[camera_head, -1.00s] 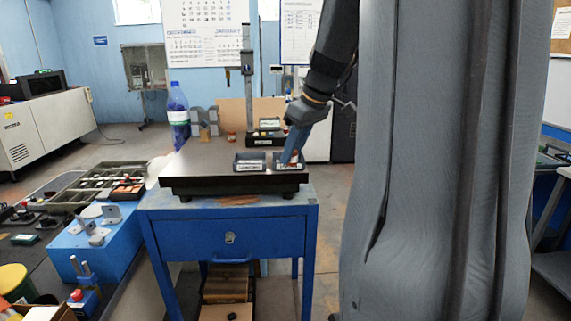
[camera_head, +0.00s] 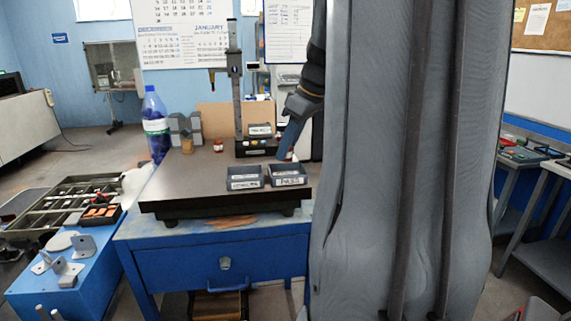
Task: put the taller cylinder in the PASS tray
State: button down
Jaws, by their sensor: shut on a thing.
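The PASS tray (camera_head: 287,181) is the right one of two small dark trays at the front right of the bench plate. Its label reads PASS, and I make out no cylinder in it. My gripper (camera_head: 284,156) points down just behind the PASS tray in the picture, its fingers dark blue-grey. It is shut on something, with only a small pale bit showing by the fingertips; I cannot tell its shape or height. A small brass-coloured piece (camera_head: 187,145) stands by the grey blocks. I cannot tell whether it is one of the cylinders.
The other tray (camera_head: 244,184) sits directly left of the PASS tray. A height-gauge stand (camera_head: 236,100), a dark labelled box (camera_head: 256,147), a small red-topped jar (camera_head: 218,146), grey blocks (camera_head: 186,128) and a blue bottle (camera_head: 156,125) stand farther back. The plate's (camera_head: 195,178) left middle is clear.

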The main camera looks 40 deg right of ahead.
aim_at(289, 161)
jog(key=shift+f+p, duration=0.45)
jog(key=shift+f, duration=2.05)
jog(key=shift+f, duration=0.15)
jog(key=c, duration=1.8)
grip_release()
jog(key=shift+o, duration=0.2)
jog(key=b+v, duration=0.2)
jog(key=v, duration=1)
